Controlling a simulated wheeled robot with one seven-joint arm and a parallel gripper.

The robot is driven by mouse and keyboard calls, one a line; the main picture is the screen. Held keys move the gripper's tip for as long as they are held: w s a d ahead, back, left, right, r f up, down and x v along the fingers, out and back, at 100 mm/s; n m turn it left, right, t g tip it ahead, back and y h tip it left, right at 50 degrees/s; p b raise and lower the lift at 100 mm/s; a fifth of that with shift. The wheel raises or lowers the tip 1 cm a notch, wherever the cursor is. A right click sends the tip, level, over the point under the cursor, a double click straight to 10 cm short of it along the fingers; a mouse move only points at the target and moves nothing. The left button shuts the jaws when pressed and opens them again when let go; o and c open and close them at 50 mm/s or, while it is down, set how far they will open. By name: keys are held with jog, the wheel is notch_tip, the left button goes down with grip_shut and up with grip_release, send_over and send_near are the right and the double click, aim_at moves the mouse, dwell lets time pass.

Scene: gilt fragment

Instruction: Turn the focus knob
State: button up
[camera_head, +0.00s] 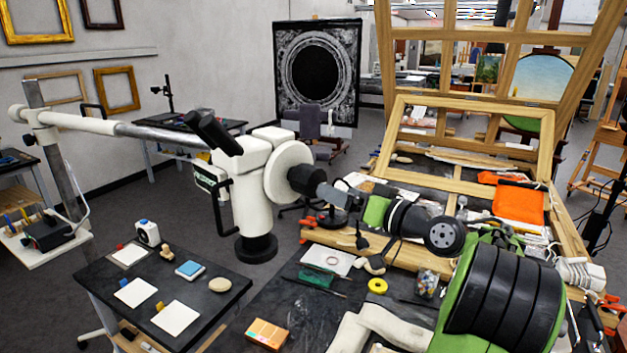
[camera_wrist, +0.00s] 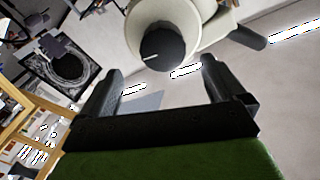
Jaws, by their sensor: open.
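The focus knob (camera_head: 306,181) is a dark cylinder on the white round housing of the microscope (camera_head: 258,170), facing my arm. In the wrist view the knob (camera_wrist: 163,47) shows nearly end-on, with a short white mark on its dark face. My gripper (camera_wrist: 161,68) is open, its two black fingers apart to the left and right of the knob in that picture. Nothing is held between them. In the head view my gripper (camera_head: 343,206) is just right of the knob. Whether a finger touches the knob cannot be told.
The microscope hangs from a long horizontal boom (camera_head: 110,128). Below it a dark side table (camera_head: 215,315) holds cards, a blue box and small items. A wooden frame (camera_head: 470,130) and cluttered bench lie to the right, with an orange cloth (camera_head: 518,202). Air around the knob looks clear.

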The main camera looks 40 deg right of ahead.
aim_at(312, 182)
jog(key=w, duration=0.3)
jog(key=w+p, duration=0.1)
jog(key=w, duration=0.1)
jog(key=w+a, duration=0.1)
jog(key=w, duration=0.2)
jog(key=shift+w+r+p, duration=0.1)
jog(key=shift+w+p, duration=0.25)
jog(key=shift+p, duration=0.05)
jog(key=c, duration=1)
jog(key=shift+c, duration=0.2)
jog(key=shift+m, duration=0.3)
jog(key=m+p, duration=0.2)
jog(key=m, duration=0.1)
jog(key=shift+r, duration=0.1)
jog(key=shift+m+p, duration=0.65)
jog(key=shift+m, duration=0.45)
jog(key=o, duration=1)
